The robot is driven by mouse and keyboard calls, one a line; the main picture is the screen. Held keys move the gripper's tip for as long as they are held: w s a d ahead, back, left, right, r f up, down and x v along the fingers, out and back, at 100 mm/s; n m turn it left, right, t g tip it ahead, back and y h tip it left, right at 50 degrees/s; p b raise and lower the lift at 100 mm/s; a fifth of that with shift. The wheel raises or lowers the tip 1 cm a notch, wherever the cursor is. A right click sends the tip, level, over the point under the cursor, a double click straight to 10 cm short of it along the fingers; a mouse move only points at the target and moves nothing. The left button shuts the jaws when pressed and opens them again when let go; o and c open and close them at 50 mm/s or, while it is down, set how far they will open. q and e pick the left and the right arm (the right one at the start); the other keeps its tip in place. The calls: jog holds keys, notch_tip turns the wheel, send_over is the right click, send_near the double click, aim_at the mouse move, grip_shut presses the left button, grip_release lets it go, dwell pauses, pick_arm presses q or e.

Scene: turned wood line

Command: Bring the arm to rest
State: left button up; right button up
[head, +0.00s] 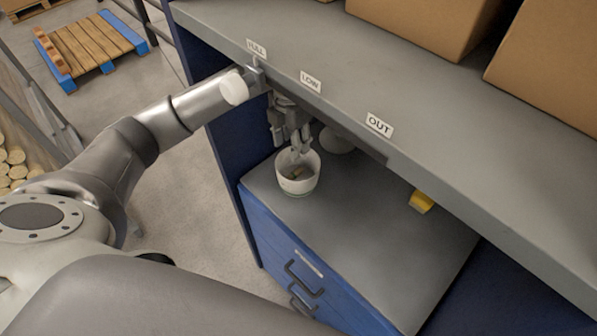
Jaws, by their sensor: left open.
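My left arm comes in from the left and reaches under the edge of the grey upper shelf. My left gripper (299,150) points down, open, just above the rim of a white cup (297,187). The cup stands upright on the grey top of a blue drawer cabinet (345,235). Small brownish pieces show inside the cup. I cannot tell whether the fingertips reach inside the rim. My right gripper is not in view.
The shelf (440,150) overhangs the cabinet and bears labels, among them LOW (311,83) and OUT (379,125). A pale round thing (336,139) is partly hidden behind the gripper. A yellow object (421,202) lies right. Cardboard boxes (420,22) stand above. Floor left is partly clear.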

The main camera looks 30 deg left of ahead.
pick_arm(q)
notch_tip(320, 180, up, 3)
jog(key=shift+f, duration=0.15)
dwell(0.3)
